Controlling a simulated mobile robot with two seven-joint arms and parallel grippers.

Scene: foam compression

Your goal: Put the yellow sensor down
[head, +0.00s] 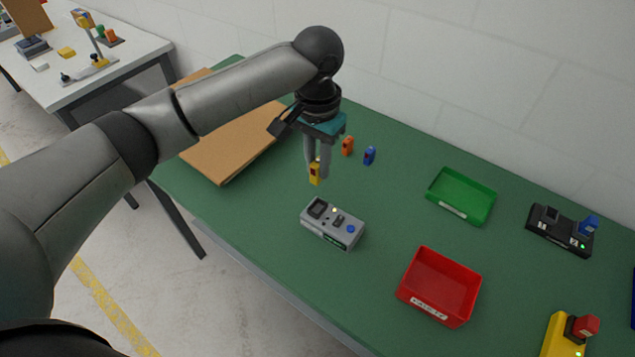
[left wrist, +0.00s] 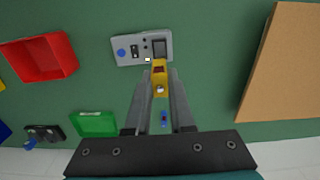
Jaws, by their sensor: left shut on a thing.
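The yellow sensor (head: 315,174) is a small yellow block with a dark patch on its face. My left gripper (head: 318,165) points down and is shut on it, holding it by its upper part behind the grey device. In the left wrist view the yellow sensor (left wrist: 159,80) sits between the two fingertips (left wrist: 160,90), next to the grey device (left wrist: 142,48). The grey device (head: 333,224) has a dark square recess, small buttons and a blue knob. Whether the sensor touches the table is hard to tell. My right gripper is not in view.
An orange block (head: 348,146) and a blue block (head: 369,155) stand close behind the gripper. A green tray (head: 462,212), a red bin (head: 440,268), a black device (head: 560,230) and a yellow device (head: 553,335) are to the right. A brown board (head: 222,150) lies left.

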